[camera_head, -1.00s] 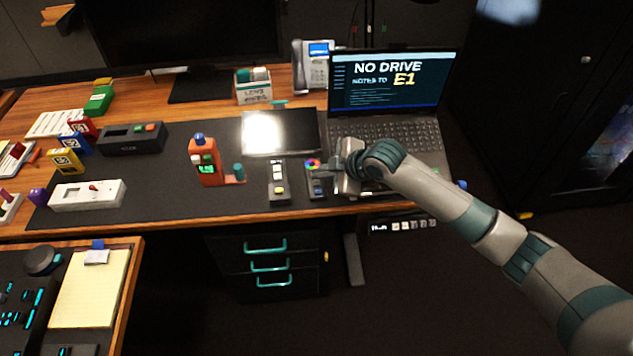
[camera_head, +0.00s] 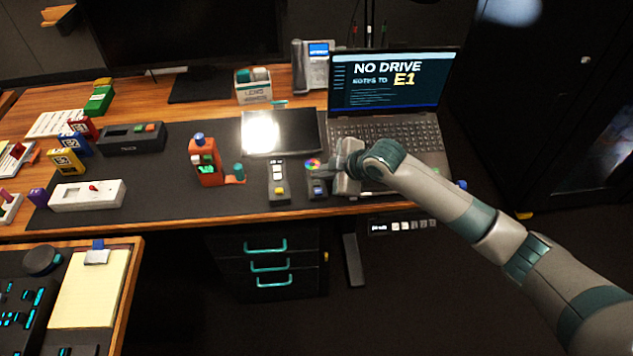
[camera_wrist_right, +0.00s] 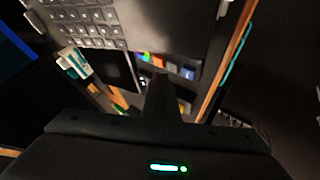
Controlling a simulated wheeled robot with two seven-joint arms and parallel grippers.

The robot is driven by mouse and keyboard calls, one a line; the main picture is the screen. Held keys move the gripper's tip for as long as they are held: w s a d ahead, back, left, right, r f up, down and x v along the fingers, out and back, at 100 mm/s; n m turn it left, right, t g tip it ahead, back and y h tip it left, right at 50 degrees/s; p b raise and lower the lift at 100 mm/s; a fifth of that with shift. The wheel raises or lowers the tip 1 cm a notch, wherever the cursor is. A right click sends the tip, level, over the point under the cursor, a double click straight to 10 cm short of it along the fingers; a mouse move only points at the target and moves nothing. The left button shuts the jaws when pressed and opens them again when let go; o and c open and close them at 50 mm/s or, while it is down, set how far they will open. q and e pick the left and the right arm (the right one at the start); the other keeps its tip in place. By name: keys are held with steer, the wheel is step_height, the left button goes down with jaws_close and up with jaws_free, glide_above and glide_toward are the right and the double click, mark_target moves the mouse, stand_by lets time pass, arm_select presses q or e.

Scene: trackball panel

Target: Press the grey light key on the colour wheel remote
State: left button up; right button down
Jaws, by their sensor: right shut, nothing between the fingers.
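The colour wheel remote (camera_head: 317,189) is a slim dark remote on the desk mat, with a round rainbow wheel (camera_head: 313,164) at its far end. In the right wrist view the wheel (camera_wrist_right: 146,57) shows beside several small keys, one reddish, one grey-blue (camera_wrist_right: 188,73). My right gripper (camera_head: 336,168) is shut and empty, its tips over or beside the remote's middle; I cannot tell if they touch it. The gripper covers part of the remote, and I cannot single out the grey light key in the head view. In the wrist view the dark fingers (camera_wrist_right: 160,88) point at the remote. My left gripper is out of view.
An open laptop (camera_head: 385,140) stands behind and right of the gripper. A second remote with pale keys (camera_head: 278,182) lies just left, then an orange device (camera_head: 205,165). A bright light panel (camera_head: 290,135) lies behind. The desk's front edge is close.

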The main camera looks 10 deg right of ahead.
stand_by(0.6)
steer(key=shift+f, duration=0.1)
steer(key=shift+f, duration=0.3)
stand_by(0.3)
steer(key=shift+f, duration=0.45)
stand_by(0.7)
steer(key=shift+r+p, duration=0.85)
steer(key=shift+p, duration=0.05)
